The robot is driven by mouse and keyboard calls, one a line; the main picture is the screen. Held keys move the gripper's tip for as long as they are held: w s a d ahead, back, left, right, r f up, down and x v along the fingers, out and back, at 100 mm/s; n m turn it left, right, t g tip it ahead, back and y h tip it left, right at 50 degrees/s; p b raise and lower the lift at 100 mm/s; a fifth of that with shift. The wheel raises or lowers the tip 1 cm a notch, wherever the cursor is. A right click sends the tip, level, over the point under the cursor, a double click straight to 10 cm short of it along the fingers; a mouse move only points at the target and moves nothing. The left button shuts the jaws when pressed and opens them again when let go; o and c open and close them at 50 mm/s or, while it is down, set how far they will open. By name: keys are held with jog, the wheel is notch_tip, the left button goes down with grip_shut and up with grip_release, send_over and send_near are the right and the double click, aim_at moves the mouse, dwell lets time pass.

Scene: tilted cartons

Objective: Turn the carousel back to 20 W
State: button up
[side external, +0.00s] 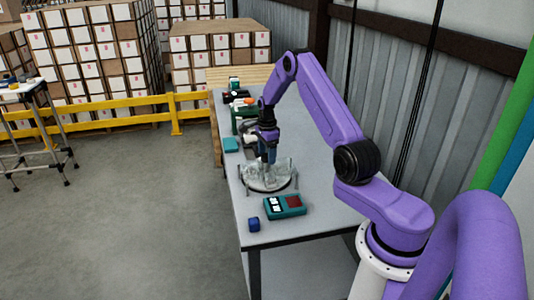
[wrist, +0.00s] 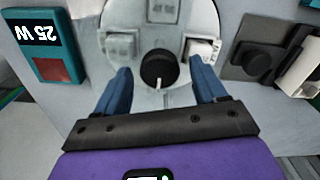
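The carousel (side external: 281,186) is a round pale grey turntable on the table, under my gripper (side external: 267,160). In the wrist view the carousel (wrist: 128,20) carries a black round knob (wrist: 158,68) with a white pointer mark, and several block-like fixtures around it. My gripper (wrist: 161,75) has its two blue fingers spread, one on each side of the knob with gaps, gripping nothing. The right fingertip is close to a white fixture (wrist: 203,48); I cannot tell whether they touch. A teal display box (wrist: 45,45) reads "25 W", upside down; it also shows in the side view (side external: 285,206).
A dark blue cube (side external: 253,225) sits near the table's front left edge. A teal block (side external: 231,145) and several other items stand further back. In the wrist view a dark grey device (wrist: 250,62) stands right of the carousel. A corrugated wall (side external: 400,110) borders the table's right.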

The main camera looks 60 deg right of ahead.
jog(key=shift+r, duration=0.1)
notch_tip(320, 180, up, 17)
jog(key=shift+r, duration=0.15)
dwell(0.5)
dwell(0.4)
